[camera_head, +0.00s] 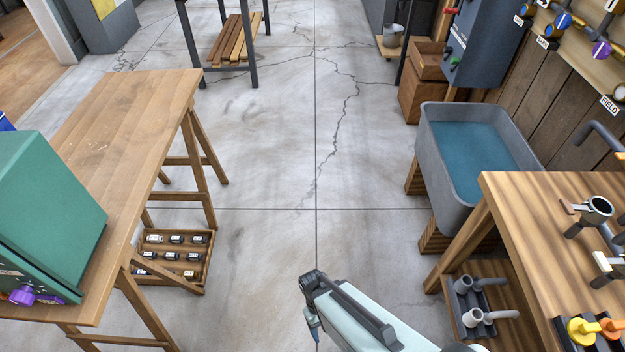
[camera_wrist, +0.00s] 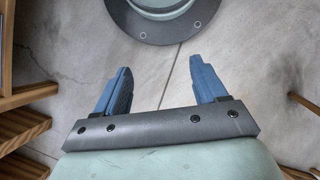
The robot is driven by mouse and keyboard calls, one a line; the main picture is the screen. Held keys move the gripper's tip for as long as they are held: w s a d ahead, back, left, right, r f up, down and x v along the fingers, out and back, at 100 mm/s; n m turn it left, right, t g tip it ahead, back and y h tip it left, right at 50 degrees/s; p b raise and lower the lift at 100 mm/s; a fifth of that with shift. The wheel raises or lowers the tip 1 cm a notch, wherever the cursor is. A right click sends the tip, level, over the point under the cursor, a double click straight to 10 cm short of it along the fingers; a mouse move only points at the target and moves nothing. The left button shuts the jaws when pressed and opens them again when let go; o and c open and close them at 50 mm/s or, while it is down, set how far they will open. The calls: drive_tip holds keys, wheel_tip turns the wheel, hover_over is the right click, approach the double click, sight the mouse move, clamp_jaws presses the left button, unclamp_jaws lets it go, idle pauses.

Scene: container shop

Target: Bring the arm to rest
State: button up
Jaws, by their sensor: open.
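My gripper (camera_wrist: 162,78) shows in the wrist view with its two blue fingers spread wide apart. Nothing is between them, and bare concrete floor shows beyond. In the head view my pale arm reaches in from the bottom edge, right of the middle. It is over the open floor between the two wooden tables, apart from both. Only a small blue part of the gripper shows there, beneath the dark arm end; the rest is hidden.
A wooden trestle table (camera_head: 125,105) with a green box (camera_head: 50,215) stands left, with a parts tray (camera_head: 205,262) below. A water-filled grey basin (camera_head: 432,155) and a workbench (camera_head: 530,230) with fittings stand right. The central floor (camera_head: 270,160) is clear.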

drive_tip(key=s+d+f+m+g+y, duration=0.1)
drive_tip(key=s+d+m, duration=0.1)
drive_tip(key=d, duration=0.4)
drive_tip(key=s+d+f+m+g+y, duration=0.1)
drive_tip(key=s+d+m, duration=0.1)
drive_tip(key=d, duration=0.5)
drive_tip(key=shift+f+m+y, duration=0.2)
drive_tip(key=shift+m+y, duration=0.1)
drive_tip(key=shift+m, duration=0.5)
drive_tip(key=shift+s+a, duration=0.1)
idle(1.1)
